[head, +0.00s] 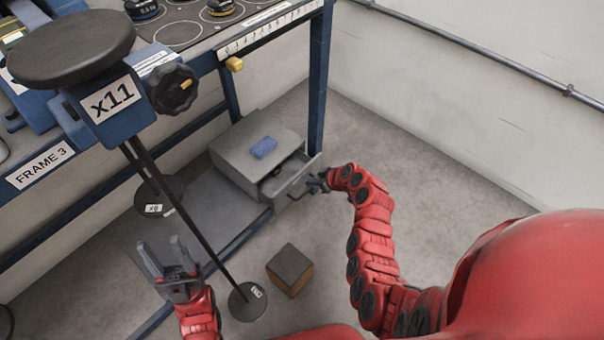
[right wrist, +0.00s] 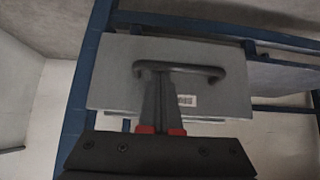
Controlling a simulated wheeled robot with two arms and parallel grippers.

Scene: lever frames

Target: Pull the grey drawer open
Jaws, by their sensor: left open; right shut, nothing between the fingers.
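The grey drawer (head: 292,181) sticks part way out of its grey cabinet (head: 238,150), and its dark inside shows from above. In the right wrist view the drawer's front panel (right wrist: 112,72) bears a dark bar handle (right wrist: 205,72) and a small label. My right gripper (head: 318,183) is at the drawer front. It also shows in the right wrist view (right wrist: 160,85), shut, with its fingertips at the left half of the handle. Whether they touch or hook it I cannot tell. My left gripper (head: 166,257) is open and empty, away from the drawer at lower left.
A blue object (head: 263,147) lies on the cabinet top. A blue bench leg (head: 318,85) stands beside the cabinet. A brown block (head: 290,269) and a rod with a round dark foot (head: 247,302) are on the floor. Floor right of the drawer is clear.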

